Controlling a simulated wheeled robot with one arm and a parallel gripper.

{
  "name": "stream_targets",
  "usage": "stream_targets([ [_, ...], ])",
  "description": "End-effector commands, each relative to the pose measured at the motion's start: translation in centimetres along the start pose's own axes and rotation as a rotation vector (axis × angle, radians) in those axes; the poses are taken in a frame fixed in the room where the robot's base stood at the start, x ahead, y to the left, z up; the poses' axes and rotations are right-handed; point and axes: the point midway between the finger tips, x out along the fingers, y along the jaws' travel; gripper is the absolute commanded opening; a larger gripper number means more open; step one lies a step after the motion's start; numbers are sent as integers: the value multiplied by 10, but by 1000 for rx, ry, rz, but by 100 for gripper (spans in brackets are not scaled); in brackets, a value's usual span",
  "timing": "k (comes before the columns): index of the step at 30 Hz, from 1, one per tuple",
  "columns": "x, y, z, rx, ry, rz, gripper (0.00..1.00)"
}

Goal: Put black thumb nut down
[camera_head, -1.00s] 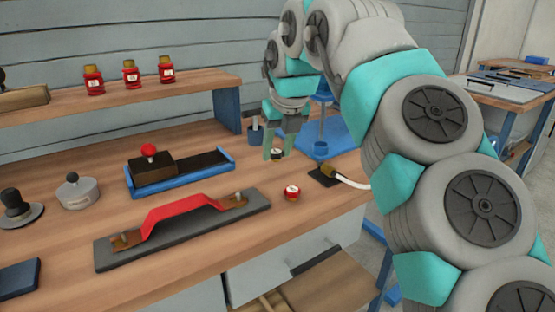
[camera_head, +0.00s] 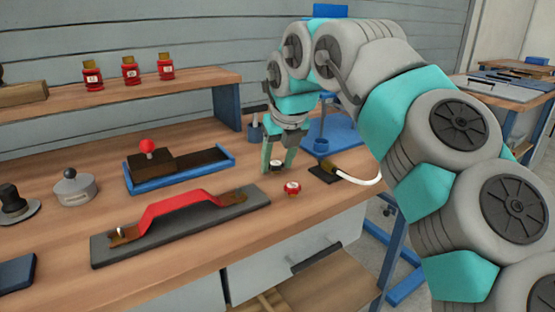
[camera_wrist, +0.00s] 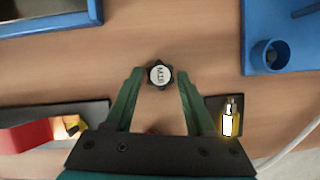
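The black thumb nut (camera_wrist: 160,74) has a lobed dark rim and a pale marked top. In the wrist view it sits between my gripper's (camera_wrist: 160,71) two green fingertips, with a narrow strip of wood showing on each side of it. In the head view the nut (camera_head: 277,163) is low between the fingertips of my gripper (camera_head: 278,168), at the wooden bench top (camera_head: 200,240). It appears to rest on the wood. The fingers are apart and not visibly pressed on it.
A small red knob (camera_head: 292,188) lies just in front of the nut. A grey bar with a red handle (camera_head: 180,205) is to the left, a blue tray (camera_head: 205,170) behind it.

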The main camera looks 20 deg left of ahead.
Motion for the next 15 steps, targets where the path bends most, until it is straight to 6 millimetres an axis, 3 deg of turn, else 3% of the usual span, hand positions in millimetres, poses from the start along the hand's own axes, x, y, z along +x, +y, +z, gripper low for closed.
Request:
stream_targets([
  [4,0,0,0,0,0,0,73],
  [15,-4,0,2,0,-1,-1,74],
])
